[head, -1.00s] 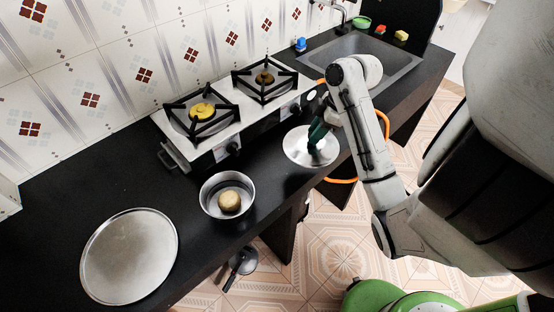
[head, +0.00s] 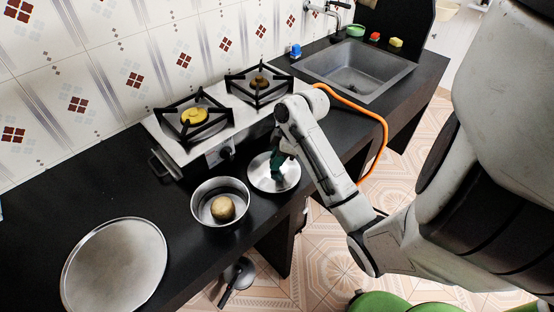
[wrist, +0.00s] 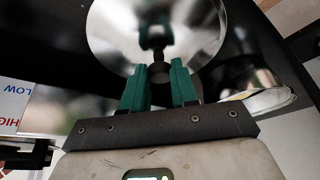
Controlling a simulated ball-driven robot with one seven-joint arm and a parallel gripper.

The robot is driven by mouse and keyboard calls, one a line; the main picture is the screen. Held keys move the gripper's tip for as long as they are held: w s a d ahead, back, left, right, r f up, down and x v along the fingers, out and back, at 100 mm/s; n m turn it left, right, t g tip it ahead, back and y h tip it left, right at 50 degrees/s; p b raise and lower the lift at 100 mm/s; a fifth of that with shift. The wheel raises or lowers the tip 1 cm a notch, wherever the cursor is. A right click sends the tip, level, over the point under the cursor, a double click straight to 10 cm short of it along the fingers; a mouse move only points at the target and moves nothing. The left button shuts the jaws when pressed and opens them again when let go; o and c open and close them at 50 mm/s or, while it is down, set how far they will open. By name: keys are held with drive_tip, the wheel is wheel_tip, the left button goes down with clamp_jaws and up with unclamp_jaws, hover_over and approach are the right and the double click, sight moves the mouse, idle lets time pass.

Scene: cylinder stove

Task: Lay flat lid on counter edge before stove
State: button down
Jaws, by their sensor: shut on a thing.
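The lid (head: 262,180) is a round, shiny metal disc at the counter's front edge, just before the stove (head: 205,125). It looks roughly level with the black counter (head: 50,205); I cannot tell whether it touches it. My gripper (head: 277,166) has green fingers and is above the lid. In the wrist view the lid (wrist: 110,35) fills the top, and my gripper (wrist: 158,80) is shut on its small dark knob.
A metal pot (head: 207,211) with a potato (head: 223,207) stands left of the lid. A large round tray (head: 115,265) lies at the front left. A pan (head: 237,280) is on the floor below. The orange hose (head: 385,125) loops behind my arm. The sink (head: 360,68) is at the back right.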

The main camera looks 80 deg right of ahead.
drive_tip(key=shift+f, duration=0.5)
drive_tip(key=c, duration=0.9)
unclamp_jaws()
drive_tip(key=shift+f, duration=0.1)
drive_tip(key=p+v, duration=0.3)
drive_tip(key=v, duration=0.9)
drive_tip(key=shift+s+d, duration=0.1)
